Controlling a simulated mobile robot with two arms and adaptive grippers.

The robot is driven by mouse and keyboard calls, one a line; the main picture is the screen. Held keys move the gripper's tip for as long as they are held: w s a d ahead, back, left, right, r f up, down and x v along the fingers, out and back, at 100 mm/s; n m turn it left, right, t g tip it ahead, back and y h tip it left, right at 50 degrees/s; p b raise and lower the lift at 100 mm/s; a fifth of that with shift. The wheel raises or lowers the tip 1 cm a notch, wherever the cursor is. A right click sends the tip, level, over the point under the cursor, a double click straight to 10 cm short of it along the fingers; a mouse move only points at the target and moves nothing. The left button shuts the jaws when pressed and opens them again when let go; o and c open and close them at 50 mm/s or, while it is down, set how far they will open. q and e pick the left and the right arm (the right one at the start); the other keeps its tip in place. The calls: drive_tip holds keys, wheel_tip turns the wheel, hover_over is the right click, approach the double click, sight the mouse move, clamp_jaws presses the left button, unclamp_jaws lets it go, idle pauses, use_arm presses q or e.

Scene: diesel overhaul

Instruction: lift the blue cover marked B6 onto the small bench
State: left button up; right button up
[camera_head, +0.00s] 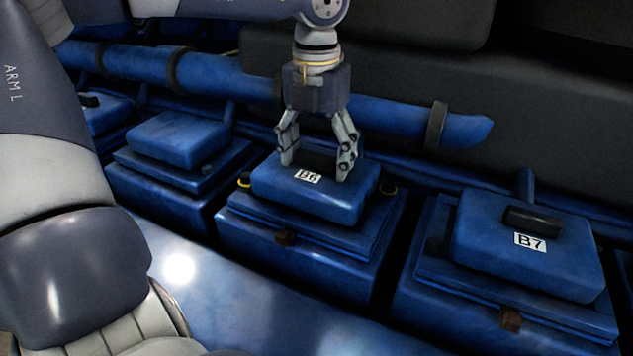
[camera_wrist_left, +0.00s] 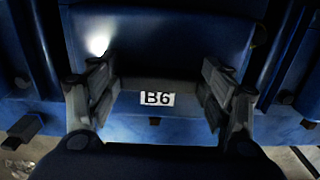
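The blue cover marked B6 (camera_head: 313,196) sits on its blue housing in the middle of the head view. Its white label faces me, and its dark handle (camera_head: 318,160) is partly visible behind the fingers. My left gripper (camera_head: 317,168) points down over the cover. Its two fingers are spread apart, with the handle between them; I cannot tell whether they touch it. In the left wrist view the open fingers stand either side of the B6 label on the cover (camera_wrist_left: 125,102). The small bench and my right gripper are not in view.
A cover marked B7 (camera_head: 527,250) with a dark handle sits to the right. Another blue cover (camera_head: 178,138) sits to the left. A long blue pipe (camera_head: 395,116) runs behind the row, close to the gripper. A blue surface (camera_head: 250,290) lies in front.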

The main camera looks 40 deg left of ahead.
use_arm(q)
drive_tip(key=shift+s+f, duration=0.15)
drive_tip(key=shift+s, duration=0.05)
drive_tip(key=c, duration=0.4)
drive_tip(key=shift+f, duration=0.1)
drive_tip(key=shift+s, duration=0.1)
drive_tip(key=shift+w+r+b, duration=0.2)
drive_tip(key=shift+r+b, duration=0.2)
drive_tip(key=shift+r, duration=0.05)
wheel_tip(320, 180, up, 9)
drive_tip(key=shift+f+b, duration=0.15)
drive_tip(key=shift+b, duration=0.65)
drive_tip(key=shift+w+r+p, duration=0.1)
drive_tip(key=shift+r+p, duration=0.9)
drive_tip(key=shift+r, duration=0.35)
